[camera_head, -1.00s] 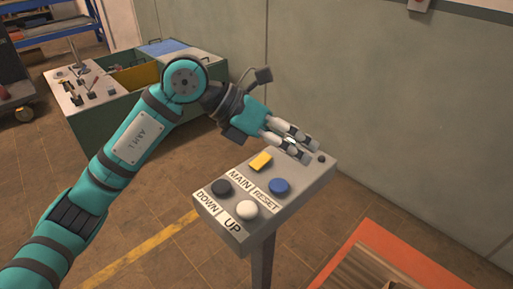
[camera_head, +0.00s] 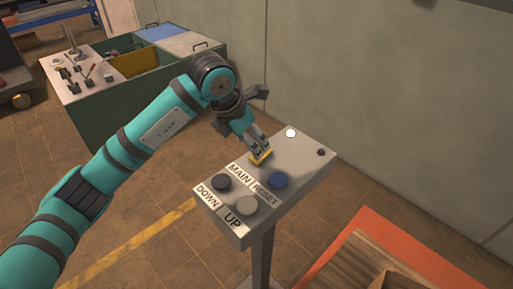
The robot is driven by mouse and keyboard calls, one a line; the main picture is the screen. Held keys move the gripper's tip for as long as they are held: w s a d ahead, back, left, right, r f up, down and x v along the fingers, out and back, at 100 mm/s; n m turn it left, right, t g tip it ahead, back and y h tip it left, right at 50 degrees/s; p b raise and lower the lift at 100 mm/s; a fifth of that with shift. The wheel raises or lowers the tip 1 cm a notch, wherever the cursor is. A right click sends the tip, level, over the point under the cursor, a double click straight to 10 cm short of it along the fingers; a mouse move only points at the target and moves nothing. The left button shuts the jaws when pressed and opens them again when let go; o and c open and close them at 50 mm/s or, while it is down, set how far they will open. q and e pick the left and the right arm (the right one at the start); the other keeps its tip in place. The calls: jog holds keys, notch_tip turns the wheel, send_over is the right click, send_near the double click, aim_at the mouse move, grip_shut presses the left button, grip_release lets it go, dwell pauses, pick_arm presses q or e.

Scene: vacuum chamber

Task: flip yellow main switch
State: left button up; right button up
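The yellow main switch (camera_head: 261,158) sits on the grey control panel (camera_head: 302,165) above the MAIN label. Its lower edge shows; part of it is hidden by my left gripper (camera_head: 259,149). The gripper points down with its fingertips at the switch, seemingly touching it. I cannot tell whether the fingers are closed on it. My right gripper is out of view.
An orange-edged platform (camera_head: 372,223) stands at lower right.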

pick_arm(q)
jog(key=p+x, duration=0.1)
jog(key=x, duration=0.5)
jog(key=shift+c, duration=0.4)
jog(key=c, duration=1.1)
jog(key=shift+o, duration=0.2)
jog(key=shift+w+d+r+g+y, duration=0.15)
jog(key=shift+d+r+g+y, duration=0.05)
jog(key=shift+g+y, duration=0.25)
jog(key=shift+w+d+g+y, duration=0.15)
jog(key=shift+w+g+y, duration=0.05)
jog(key=shift+g+y, duration=0.95)
jog(key=o, duration=1.1)
jog(key=shift+o, duration=0.2)
